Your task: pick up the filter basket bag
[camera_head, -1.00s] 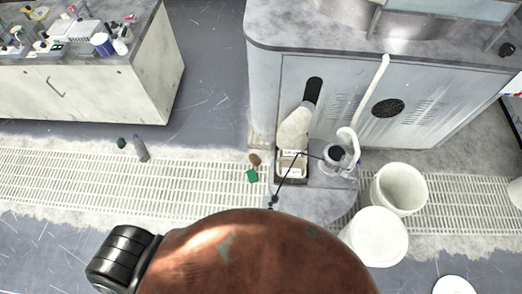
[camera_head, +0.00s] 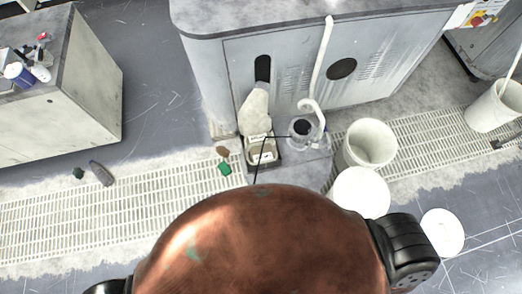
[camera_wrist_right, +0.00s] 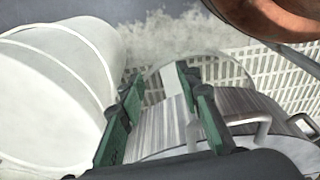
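A pale, cloth-like bag (camera_head: 256,110), which looks like the filter basket bag, leans upright against the cabinet front in the head view. Its lower end meets a dark-rimmed tray (camera_head: 277,160) holding pale items. In the right wrist view, my right gripper (camera_wrist_right: 160,80) has two green-padded fingers standing apart, with nothing held between them. A grey striped surface shows beyond the gap. The bag cannot be made out in that view. Neither gripper shows in the head view, so their distance from the bag cannot be told there.
A white bucket (camera_head: 370,144) and a white round lid or bucket (camera_head: 362,191) stand right of the tray. Another bucket (camera_head: 492,107) is far right. A white container (camera_wrist_right: 55,95) is close beside the right gripper.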

